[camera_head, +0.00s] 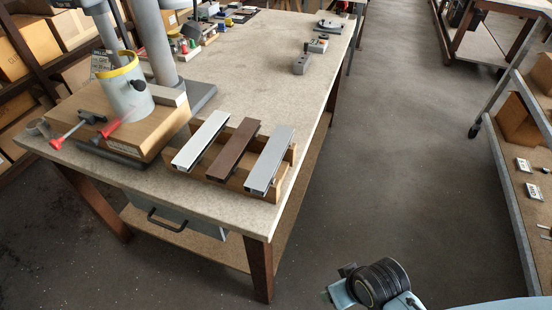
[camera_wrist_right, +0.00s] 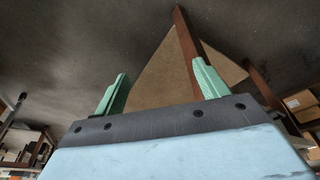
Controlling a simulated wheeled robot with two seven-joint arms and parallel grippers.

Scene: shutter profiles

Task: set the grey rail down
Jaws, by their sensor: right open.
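The grey rail (camera_head: 269,162) lies tilted across a wooden rack (camera_head: 284,184) at the near right corner of the workbench. It is the rightmost of three rails, beside a brown rail (camera_head: 233,149) and a white rail (camera_head: 201,139). My right gripper (camera_head: 338,289) is at the bottom of the head view, off the bench's near right side and well apart from the rails. In the right wrist view its two green fingers (camera_wrist_right: 160,86) stand wide apart with nothing between them. My left gripper is not in view.
Open floor (camera_head: 410,150) lies to the right.

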